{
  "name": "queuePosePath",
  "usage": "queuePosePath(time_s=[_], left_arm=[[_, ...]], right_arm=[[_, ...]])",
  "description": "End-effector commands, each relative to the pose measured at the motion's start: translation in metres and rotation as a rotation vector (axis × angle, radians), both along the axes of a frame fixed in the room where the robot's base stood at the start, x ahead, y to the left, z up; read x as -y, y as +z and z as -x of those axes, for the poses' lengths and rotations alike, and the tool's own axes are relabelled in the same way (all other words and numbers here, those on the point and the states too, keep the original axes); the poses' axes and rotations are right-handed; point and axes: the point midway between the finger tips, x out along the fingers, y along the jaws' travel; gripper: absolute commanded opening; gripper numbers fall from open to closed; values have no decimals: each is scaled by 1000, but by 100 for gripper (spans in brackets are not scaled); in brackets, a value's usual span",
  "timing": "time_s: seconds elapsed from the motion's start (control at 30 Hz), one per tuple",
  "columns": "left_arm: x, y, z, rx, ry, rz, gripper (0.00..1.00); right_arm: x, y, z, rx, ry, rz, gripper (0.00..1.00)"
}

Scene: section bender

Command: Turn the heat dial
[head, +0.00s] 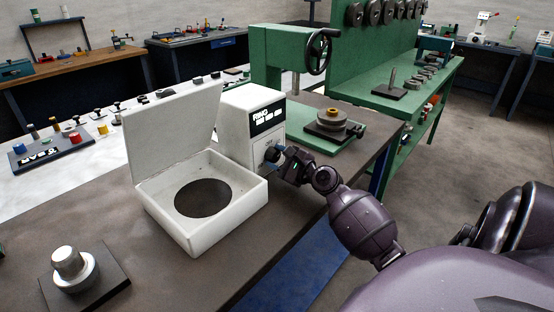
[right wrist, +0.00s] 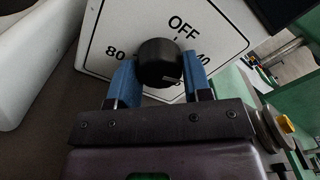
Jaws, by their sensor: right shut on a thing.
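The heat dial (right wrist: 160,62) is a black round knob on a white plate marked OFF, 80 and 40, seen in the right wrist view. The plate is on the front of a white box labelled RING (head: 252,125) in the head view. My right gripper (head: 272,154) reaches that front from the right. In the right wrist view its blue fingers (right wrist: 160,82) are shut on the dial, one on each side. The gripper hides the dial's lower marks. My left gripper is not in view.
An open white lidded tray (head: 245,190) with a dark round opening is joined to the box's left. A metal knob-shaped piece (head: 70,268) stands on a dark plate at the front left. A green press (head: 280,65) stands behind. The bench between is clear.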

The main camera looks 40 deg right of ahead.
Motion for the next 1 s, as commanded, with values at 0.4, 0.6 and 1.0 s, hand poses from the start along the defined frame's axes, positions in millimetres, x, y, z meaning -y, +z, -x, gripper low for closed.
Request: queuePosePath(time_s=[0.4,0.6,1.0], left_arm=[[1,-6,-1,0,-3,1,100],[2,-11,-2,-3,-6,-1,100],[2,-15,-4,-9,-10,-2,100]], right_arm=[[0,-3,0,28,3,395,21],[0,-3,0,44,4,584,21],[0,-1,0,75,4,924,21]])
